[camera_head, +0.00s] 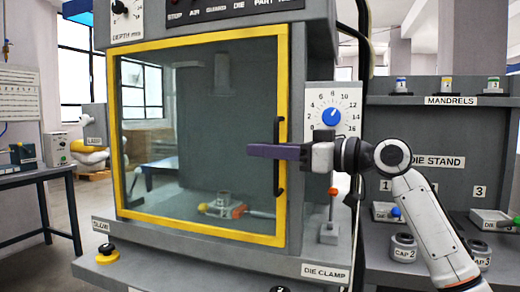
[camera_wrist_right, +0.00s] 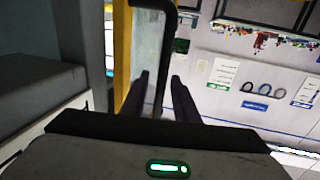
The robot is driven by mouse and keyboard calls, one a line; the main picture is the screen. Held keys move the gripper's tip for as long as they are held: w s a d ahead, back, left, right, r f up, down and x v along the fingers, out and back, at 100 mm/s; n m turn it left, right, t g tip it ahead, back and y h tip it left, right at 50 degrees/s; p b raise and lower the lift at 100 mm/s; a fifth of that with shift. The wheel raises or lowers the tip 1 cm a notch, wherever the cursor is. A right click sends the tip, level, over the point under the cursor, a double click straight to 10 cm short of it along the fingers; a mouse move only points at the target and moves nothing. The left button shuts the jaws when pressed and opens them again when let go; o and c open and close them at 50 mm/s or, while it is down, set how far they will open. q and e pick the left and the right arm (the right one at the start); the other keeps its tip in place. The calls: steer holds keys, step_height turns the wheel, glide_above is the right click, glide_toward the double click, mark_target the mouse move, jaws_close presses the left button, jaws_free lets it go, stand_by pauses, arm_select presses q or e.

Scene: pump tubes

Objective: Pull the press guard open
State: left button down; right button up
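The press guard (camera_head: 122,140) is a clear pane in a yellow frame across the front of the grey press, and it looks shut. Its upright black handle (camera_head: 281,183) is on the right side of the frame. My right gripper (camera_head: 262,151) comes in from the right, its purple fingers level and crossing the handle's middle. In the right wrist view, the handle bar (camera_wrist_right: 168,40) runs between the two dark fingers of the gripper (camera_wrist_right: 162,78), which stand apart with gaps showing. Contact with the bar is hard to judge. My left gripper is not in view.
A dial panel (camera_head: 333,95) and an orange-tipped lever (camera_head: 332,205) stand just right of the guard. The die stand (camera_head: 430,130) with caps and dies is further right. A yellow-black knob (camera_head: 107,253) sits on the ledge at front left. Inside the press lies an orange-ended tool (camera_head: 238,211).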

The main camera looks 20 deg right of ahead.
steer(key=shift+x, duration=0.95)
jaws_close()
